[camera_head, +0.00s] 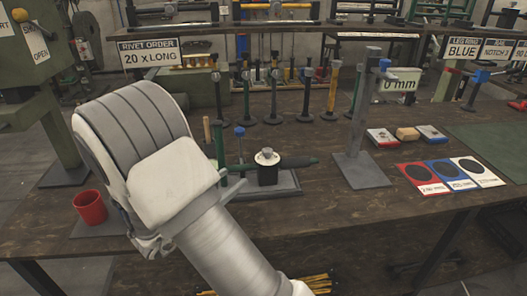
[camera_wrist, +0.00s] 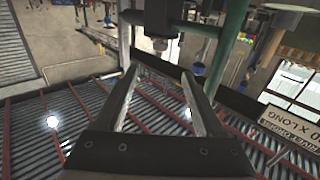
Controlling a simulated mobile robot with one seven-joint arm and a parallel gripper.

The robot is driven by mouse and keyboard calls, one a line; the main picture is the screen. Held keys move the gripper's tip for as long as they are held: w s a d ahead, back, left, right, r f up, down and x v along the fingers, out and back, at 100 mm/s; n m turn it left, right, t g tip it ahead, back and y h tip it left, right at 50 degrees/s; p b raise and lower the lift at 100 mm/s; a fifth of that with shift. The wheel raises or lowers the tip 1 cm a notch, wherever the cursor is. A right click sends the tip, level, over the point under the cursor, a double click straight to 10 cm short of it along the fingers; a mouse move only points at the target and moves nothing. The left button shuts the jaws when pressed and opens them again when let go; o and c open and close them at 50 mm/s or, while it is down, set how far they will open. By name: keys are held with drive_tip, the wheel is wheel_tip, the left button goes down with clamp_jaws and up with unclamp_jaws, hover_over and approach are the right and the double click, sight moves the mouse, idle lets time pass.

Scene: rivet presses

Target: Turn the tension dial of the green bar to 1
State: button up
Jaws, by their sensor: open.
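A dark green bar (camera_head: 300,162) lies level above a grey base plate (camera_head: 285,184) on the bench in the head view. A black block with a round white top and grey knob (camera_head: 267,156) sits at the bar; this looks like the dial, but its marks are too small to read. The wrist view shows a green bar (camera_wrist: 232,45) at upper right and a dark block (camera_wrist: 160,18) beyond my fingertips. My gripper (camera_wrist: 160,70) is open, with nothing seen between its fingers. In the head view my arm hides the gripper and the bar's left part.
A red cup (camera_head: 90,207) stands at the left bench edge. A grey post stand (camera_head: 360,170) rises right of the bar. Several upright tools stand behind. Red, blue and white cards (camera_head: 450,174) lie at right. A sign (camera_head: 150,53) reads "RIVET ORDER 20 x LONG".

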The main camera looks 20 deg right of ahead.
sight(264, 154)
drive_tip(key=b+x, duration=0.2)
drive_tip(key=x, duration=1.4)
drive_tip(key=shift+d, duration=0.3)
drive_tip(key=shift+c, duration=0.2)
clamp_jaws()
